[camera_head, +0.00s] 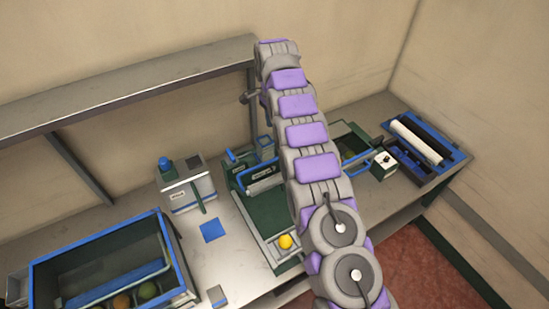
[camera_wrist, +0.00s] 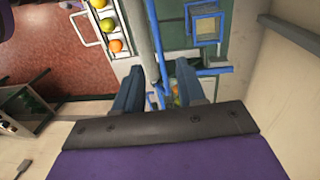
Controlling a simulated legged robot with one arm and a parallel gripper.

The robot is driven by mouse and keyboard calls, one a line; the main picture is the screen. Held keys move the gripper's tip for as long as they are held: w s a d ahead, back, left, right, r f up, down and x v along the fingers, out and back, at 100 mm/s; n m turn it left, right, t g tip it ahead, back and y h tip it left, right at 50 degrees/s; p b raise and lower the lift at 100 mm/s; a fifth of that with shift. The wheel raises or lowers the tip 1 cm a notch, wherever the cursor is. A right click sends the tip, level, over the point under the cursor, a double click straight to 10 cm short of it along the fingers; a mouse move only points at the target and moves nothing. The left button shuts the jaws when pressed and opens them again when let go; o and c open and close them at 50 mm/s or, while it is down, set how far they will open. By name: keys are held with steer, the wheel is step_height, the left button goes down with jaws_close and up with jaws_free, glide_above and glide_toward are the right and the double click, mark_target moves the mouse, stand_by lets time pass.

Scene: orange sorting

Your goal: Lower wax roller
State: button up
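In the head view, a pale roller (camera_head: 265,184) lies in a blue-edged frame over a dark green station, partly behind my arm. A longer white roller (camera_head: 416,142) lies in a blue-edged tray at the right. I cannot tell which is the wax roller. My gripper (camera_wrist: 160,72) shows in the wrist view with its two dark fingers apart. A blue bar (camera_wrist: 155,40) and other blue frame parts show between and beyond the fingertips. I cannot tell whether the fingers touch the bar. My gripper is not clearly seen in the head view.
A blue-rimmed crate (camera_head: 50,266) with several fruits stands at the lower left. A metal shelf (camera_head: 130,88) runs above the bench. A small control box (camera_head: 383,164) stands at the right. A white tray (camera_wrist: 122,52) with oranges shows in the wrist view.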

step_height(320, 180, down, 2)
steer(key=d+f+b, duration=0.1)
steer(key=d+b, duration=0.1)
steer(key=b, duration=0.7)
glide_above(278, 157)
steer(key=w+a, duration=0.1)
step_height(278, 157, down, 5)
steer(key=shift+s+d+f, duration=0.1)
steer(key=shift+d+f, duration=0.15)
steer(key=shift+f, duration=0.4)
steer(key=shift+s+d+f, duration=0.1)
steer(key=shift+d+f, duration=0.15)
steer(key=shift+f, duration=0.45)
steer(key=shift+d+f, duration=0.25)
steer(key=shift+f, duration=0.4)
steer(key=shift+a+f, duration=0.35)
steer(key=shift+f, duration=0.3)
steer(key=shift+d, duration=0.35)
steer(key=shift+c, duration=1.4)
steer(key=shift+a, duration=0.15)
steer(key=c, duration=0.5)
steer(key=shift+a, duration=0.1)
jaws_close()
steer(key=shift+s, duration=0.1)
